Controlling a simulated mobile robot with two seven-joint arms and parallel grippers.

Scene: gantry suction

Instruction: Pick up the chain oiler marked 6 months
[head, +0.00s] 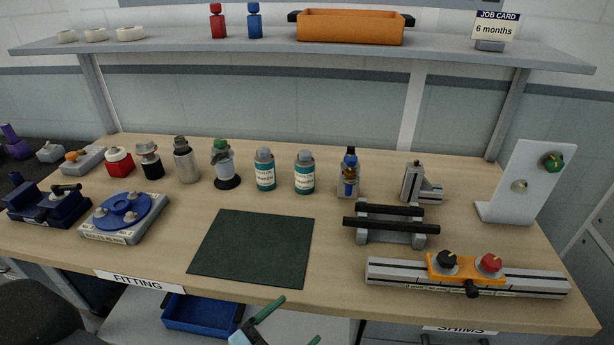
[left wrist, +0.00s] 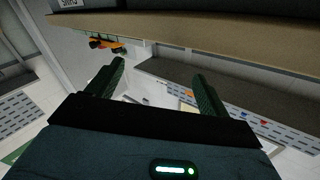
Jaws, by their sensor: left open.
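Two grey-capped bottles with teal labels, the likely chain oilers, stand upright side by side on the bench: a left bottle (head: 265,171) and a right bottle (head: 304,174). Their label print is too small to read surely, so I cannot tell which is marked 6 months. A job card (head: 494,27) on the shelf reads 6 months. My left gripper (head: 292,324) is open and empty at the bottom of the head view, in front of the bench edge, well short of the bottles. Its two green fingers also show apart in the left wrist view (left wrist: 160,78). My right gripper is not in view.
A dark green mat (head: 253,247) lies bare on the bench before the bottles. A pump-top container (head: 224,166) stands left of them, a blue-and-brass fitting (head: 349,175) right. A black-barred stand (head: 391,224) and an orange-blocked rail (head: 466,277) occupy the front right. The shelf (head: 200,46) overhangs behind.

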